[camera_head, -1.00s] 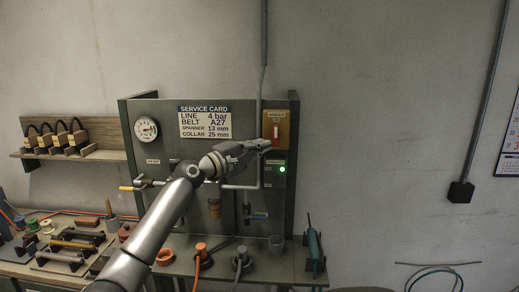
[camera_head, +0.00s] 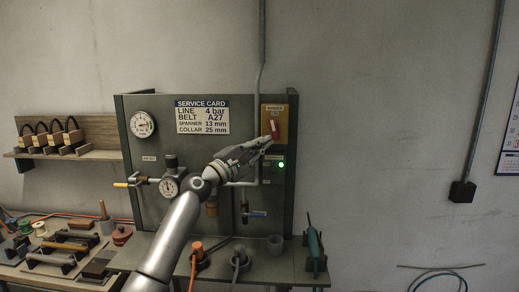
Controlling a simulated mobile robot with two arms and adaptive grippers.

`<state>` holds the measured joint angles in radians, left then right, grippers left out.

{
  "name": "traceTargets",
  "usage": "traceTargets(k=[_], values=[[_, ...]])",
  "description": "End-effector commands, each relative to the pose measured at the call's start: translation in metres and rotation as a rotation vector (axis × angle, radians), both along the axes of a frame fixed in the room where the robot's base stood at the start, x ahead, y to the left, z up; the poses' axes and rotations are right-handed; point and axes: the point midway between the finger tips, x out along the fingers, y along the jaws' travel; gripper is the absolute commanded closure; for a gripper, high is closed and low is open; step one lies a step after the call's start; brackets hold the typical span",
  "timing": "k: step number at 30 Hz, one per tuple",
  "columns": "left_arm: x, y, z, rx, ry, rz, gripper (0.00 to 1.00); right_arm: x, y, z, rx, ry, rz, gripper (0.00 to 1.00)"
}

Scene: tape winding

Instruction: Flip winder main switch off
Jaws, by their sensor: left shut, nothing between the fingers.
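The winder main switch is a red lever (camera_head: 275,126) on a yellow plate (camera_head: 282,112) at the upper right of the grey panel. The plate has a small label that seems to read WINDER. The lever looks slightly tilted. My left gripper (camera_head: 268,141) is shut and empty, with its fingertips just below the lever; I cannot tell whether they touch it. A green lamp (camera_head: 281,165) glows below the plate. My right gripper is not in view.
A gauge (camera_head: 142,124), a service card (camera_head: 202,117), a regulator with a dial (camera_head: 169,186) and a blue-handled valve (camera_head: 257,214) are on the panel. A grey conduit (camera_head: 262,50) runs down beside the plate.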

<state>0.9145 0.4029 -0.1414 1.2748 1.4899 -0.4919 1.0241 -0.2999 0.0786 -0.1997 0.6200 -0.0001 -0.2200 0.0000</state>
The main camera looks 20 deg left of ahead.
Motion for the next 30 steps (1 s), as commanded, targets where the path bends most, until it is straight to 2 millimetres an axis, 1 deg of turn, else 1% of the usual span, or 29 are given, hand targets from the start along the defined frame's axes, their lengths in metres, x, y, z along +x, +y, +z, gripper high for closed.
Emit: traceTargets(k=[1,8,14,20,30], values=[[0.000,-0.002,-0.004,-0.020,-0.006,-0.003,1.00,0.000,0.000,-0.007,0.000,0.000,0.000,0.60],[0.001,-0.005,-0.007,-0.098,-0.029,-0.003,1.00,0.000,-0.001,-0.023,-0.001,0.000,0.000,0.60],[0.002,-0.009,-0.011,-0.190,-0.055,-0.003,1.00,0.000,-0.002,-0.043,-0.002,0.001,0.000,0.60],[0.003,-0.014,-0.015,-0.301,-0.088,-0.004,1.00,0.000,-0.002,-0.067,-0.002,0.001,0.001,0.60],[0.006,-0.026,-0.020,-0.536,-0.152,-0.006,1.00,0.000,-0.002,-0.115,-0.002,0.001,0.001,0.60]])
